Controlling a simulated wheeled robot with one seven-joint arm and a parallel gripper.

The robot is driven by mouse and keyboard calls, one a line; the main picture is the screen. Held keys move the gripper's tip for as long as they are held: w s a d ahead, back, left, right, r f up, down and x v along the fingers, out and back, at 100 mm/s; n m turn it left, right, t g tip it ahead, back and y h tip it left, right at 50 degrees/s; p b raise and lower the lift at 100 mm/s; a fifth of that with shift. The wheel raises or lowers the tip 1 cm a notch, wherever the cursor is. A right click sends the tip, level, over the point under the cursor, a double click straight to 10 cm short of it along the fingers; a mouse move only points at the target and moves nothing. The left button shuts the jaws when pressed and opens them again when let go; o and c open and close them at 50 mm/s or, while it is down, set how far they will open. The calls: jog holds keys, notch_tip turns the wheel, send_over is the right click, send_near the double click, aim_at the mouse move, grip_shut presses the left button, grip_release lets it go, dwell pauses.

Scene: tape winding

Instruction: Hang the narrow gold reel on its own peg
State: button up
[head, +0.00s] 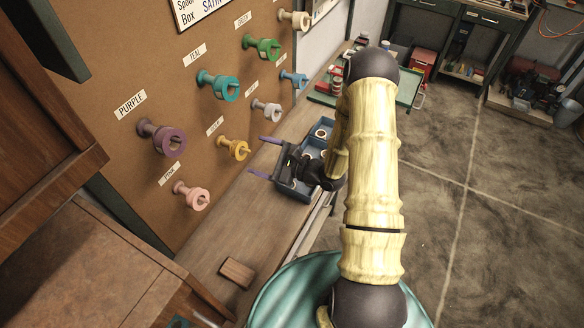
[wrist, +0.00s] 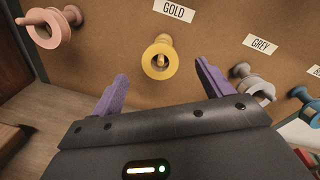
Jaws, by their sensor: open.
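The narrow gold reel (head: 233,150) hangs on a gold peg on the brown board, in the lower row. In the wrist view the reel (wrist: 159,60) hangs under the label GOLD (wrist: 174,8), with the peg (wrist: 163,41) through its hole. My gripper (head: 265,157) is open, its two purple fingers pointing toward the board. In the wrist view my gripper (wrist: 161,72) has nothing between its fingers. The gold reel shows beyond the gap, apart from both fingers.
A pink reel (wrist: 50,32) hangs left of the gold one and a grey reel (wrist: 258,90) right of it. Purple (head: 169,142), teal (head: 225,88) and green (head: 267,48) reels hang higher. A blue box (head: 318,136) stands beside my gripper; a wooden block (head: 237,271) lies on the bench.

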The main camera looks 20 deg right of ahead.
jog(key=b+v, duration=0.2)
jog(key=v, duration=0.7)
jog(key=shift+s+d+b, duration=0.25)
jog(key=shift+s+b, duration=0.05)
jog(key=shift+b, duration=0.05)
jog(key=s+a+r+n+g+h, duration=0.1)
jog(key=s+a+n+g+h, duration=0.1)
jog(key=s+a+n+g, duration=0.35)
jog(key=s+a+r+n+g+h, duration=0.1)
jog(key=s+a+n+g, duration=0.1)
jog(key=s+n+g, duration=0.5)
jog(key=d+r+n+t+h, duration=0.4)
jog(key=d+r+n+h, duration=0.2)
jog(key=h, duration=0.4)
jog(key=shift+w+d+r+n, duration=0.2)
jog(key=shift+w+d+n, duration=0.3)
jog(key=shift+n, duration=0.35)
